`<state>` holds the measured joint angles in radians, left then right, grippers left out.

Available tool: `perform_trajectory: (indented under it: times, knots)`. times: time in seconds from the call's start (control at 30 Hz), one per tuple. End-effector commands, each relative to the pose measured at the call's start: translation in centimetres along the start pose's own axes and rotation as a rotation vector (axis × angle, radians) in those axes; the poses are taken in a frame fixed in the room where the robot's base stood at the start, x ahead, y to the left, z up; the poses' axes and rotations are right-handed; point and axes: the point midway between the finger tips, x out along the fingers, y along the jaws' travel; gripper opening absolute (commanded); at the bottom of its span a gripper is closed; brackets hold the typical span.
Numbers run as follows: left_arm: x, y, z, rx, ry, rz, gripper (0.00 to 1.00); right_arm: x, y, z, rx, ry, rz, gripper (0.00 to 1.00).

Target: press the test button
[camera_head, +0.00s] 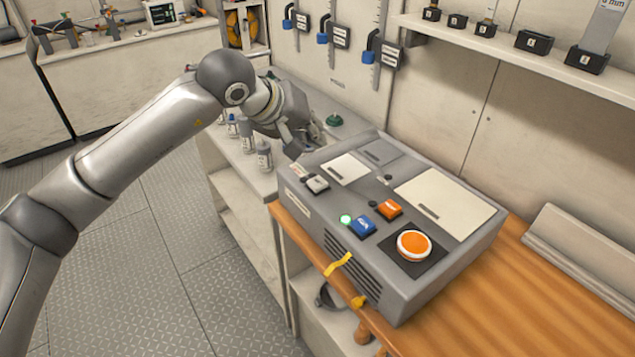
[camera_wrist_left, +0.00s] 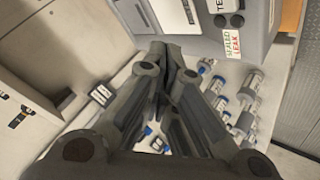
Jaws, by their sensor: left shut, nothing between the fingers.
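A grey control box (camera_head: 350,255) sits on the wooden counter top. Its top carries a white button (camera_head: 317,184), a blue button (camera_head: 362,226), a small orange button (camera_head: 388,209) and a large round orange button (camera_head: 414,245). I cannot read which is the test button. My left gripper (camera_head: 301,146) is shut and empty, beside the box's far left corner. In the left wrist view its fingers (camera_wrist_left: 172,62) point toward the box's end face (camera_wrist_left: 200,45).
A green light (camera_head: 345,219) glows by the blue button. Small bottles (camera_head: 264,155) stand on the white shelf below my gripper. A green-capped item (camera_head: 334,120) lies behind the box.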

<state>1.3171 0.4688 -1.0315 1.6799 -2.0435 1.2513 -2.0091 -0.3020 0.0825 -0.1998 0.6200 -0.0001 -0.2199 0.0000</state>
Motion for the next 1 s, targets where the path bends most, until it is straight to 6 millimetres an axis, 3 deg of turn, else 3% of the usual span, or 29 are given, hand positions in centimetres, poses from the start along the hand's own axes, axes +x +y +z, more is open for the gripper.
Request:
perform_trajectory:
  times: [0.27,0.4,1.0]
  knots:
    - [3.0,-2.2,2.3,-0.002,-0.004,0.000,0.00,1.5,0.0,0.1,0.000,0.000,0.000,0.40]
    - [4.4,-3.2,3.2,0.000,0.000,0.000,0.00,3.4,-0.1,0.2,0.000,0.001,0.000,0.40]
    - [4.8,-3.5,3.5,-0.001,-0.001,0.000,0.00,4.0,-0.4,0.1,0.002,0.003,-0.004,0.40]
